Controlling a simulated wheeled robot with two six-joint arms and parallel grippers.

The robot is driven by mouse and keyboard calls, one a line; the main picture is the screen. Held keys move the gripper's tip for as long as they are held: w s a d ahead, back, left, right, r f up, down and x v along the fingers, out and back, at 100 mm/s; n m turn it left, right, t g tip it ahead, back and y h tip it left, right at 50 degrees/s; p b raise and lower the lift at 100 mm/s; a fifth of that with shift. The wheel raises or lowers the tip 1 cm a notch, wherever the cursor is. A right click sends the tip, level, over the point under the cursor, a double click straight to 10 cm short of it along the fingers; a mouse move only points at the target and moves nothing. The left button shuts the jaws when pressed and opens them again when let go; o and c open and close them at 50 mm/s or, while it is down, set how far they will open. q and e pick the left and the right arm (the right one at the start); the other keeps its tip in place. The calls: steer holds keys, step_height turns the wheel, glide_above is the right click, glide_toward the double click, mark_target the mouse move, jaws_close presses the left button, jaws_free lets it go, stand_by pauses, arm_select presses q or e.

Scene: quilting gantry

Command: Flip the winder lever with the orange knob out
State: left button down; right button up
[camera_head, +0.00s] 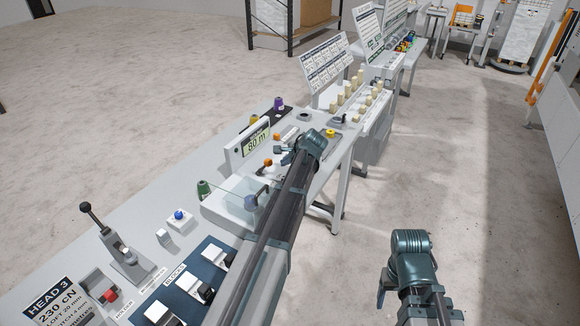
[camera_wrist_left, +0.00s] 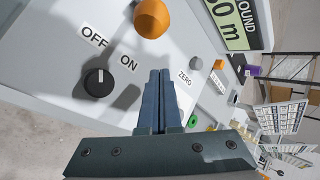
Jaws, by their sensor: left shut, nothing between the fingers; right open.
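A winder unit with a grey display reading 80 m (camera_head: 256,143) stands on the long bench. An orange knob (camera_head: 267,163) sits in front of the display, and a second orange knob (camera_head: 276,136) is farther back. In the left wrist view a large orange knob (camera_wrist_left: 152,18) is just beyond my fingertips, apart from them; its lever is not clearly visible. My left gripper (camera_head: 284,152) is shut and empty above the bench, its fingers together in the left wrist view (camera_wrist_left: 160,72). My right gripper (camera_head: 381,297) hangs over the floor, open, mostly hidden by its wrist.
A clear panel (camera_head: 235,197) and green spool (camera_head: 203,188) stand nearer. Open floor (camera_head: 470,160) lies to the right.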

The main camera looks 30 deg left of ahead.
mark_target(264, 167)
arm_select(q)
steer(key=s+r, duration=0.1)
steer(key=s+a+r+p, duration=0.1)
steer(key=s, duration=0.1)
steer(key=shift+a, duration=0.1)
steer(key=shift+s+a, duration=0.1)
steer(key=shift+a, duration=0.05)
steer(key=shift+r+p, duration=0.1)
steer(key=shift+p, duration=0.2)
